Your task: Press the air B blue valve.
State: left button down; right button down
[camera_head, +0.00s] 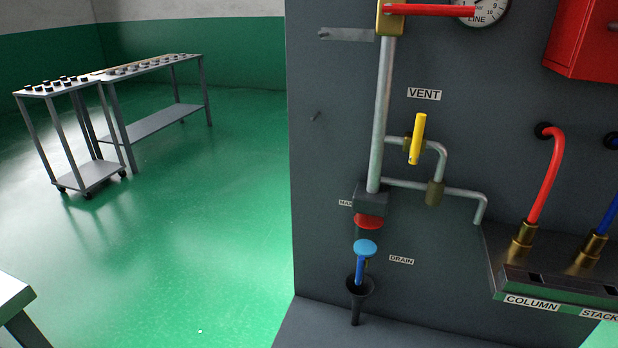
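A blue valve with a round light-blue cap (366,247) is low on the dark grey panel, left of the DRAIN label (401,260). Its blue stem (360,270) points down into a black funnel (359,289). No label reading air B can be made out. A second blue part, a blue hose (607,219), is cut off at the right edge. Neither of my grippers is in view.
A red knob (369,222) is just above the blue cap. A yellow lever (417,138) is under the VENT label, and a red lever (432,10) is at the top. A ledge (508,278) carries the hose fittings. Carts (90,175) stand far left on open green floor.

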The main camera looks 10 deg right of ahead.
aim_at(361, 265)
jog(key=i+j, duration=0.3)
jog(key=j, duration=0.2)
jog(key=z, duration=1.55)
